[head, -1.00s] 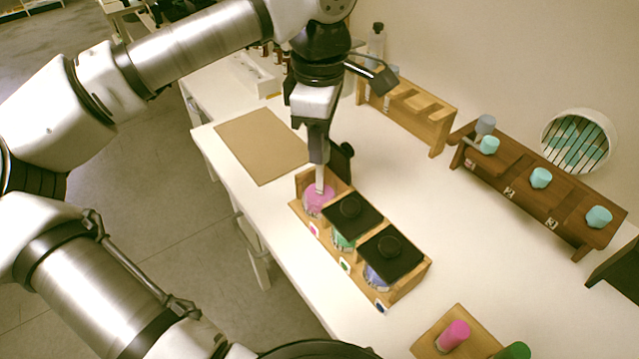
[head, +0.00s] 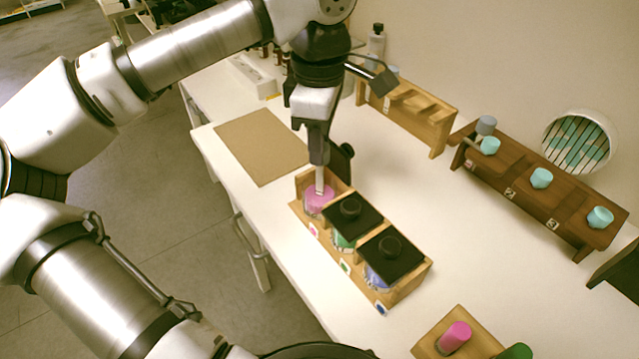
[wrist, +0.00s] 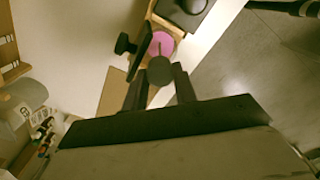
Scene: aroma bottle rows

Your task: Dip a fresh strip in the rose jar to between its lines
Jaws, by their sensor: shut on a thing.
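The rose jar (head: 316,204) holds pink liquid and stands open in the far-left compartment of a light wooden rack. Its dark lid (head: 345,155) seems to stand on edge behind the compartment. My gripper (head: 319,163) is above this jar, shut on a pale strip (head: 319,181) that points down into the jar's mouth. In the wrist view the pink of the rose jar (wrist: 162,40) shows just beyond my gripper (wrist: 160,82). The strip's lines are too small to make out, and I cannot tell how deep its tip is.
Two jars with black lids (head: 349,209) (head: 391,254), green and blue, share the rack. A brown mat (head: 258,145) lies at the left. Wooden racks (head: 415,110) (head: 520,198) stand along the wall. A block with pink and green cylinders (head: 454,337) is at the front. Table between is clear.

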